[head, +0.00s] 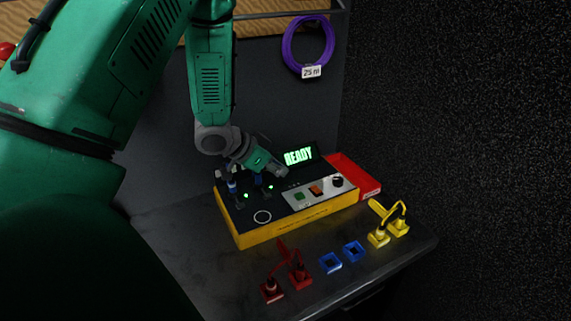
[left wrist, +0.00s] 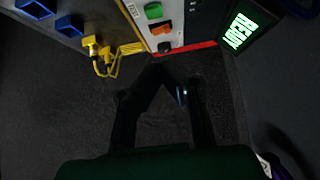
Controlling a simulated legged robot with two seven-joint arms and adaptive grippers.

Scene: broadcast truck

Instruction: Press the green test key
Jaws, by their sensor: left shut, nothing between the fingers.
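The green test key (head: 299,196) sits on the pale strip of a yellow-sided tester box (head: 290,228). In the left wrist view the green key (left wrist: 153,10) shows at the top beside a "TEST" label. My left gripper (head: 282,172) is above the box, behind and left of the green key in the head view. In the left wrist view its fingertips (left wrist: 166,66) meet, with nothing between them, apart from the key. The box's display (head: 299,157) reads "READY". My right gripper is in neither view.
An orange key (head: 317,190) and black knob (head: 337,182) sit right of the green key. Blue sockets (head: 330,262), red plugs (head: 299,275) and yellow plugs (head: 379,237) stand on the bench (head: 215,270) in front. A red tray (head: 352,173) adjoins the box. A purple cable coil (head: 285,48) hangs behind.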

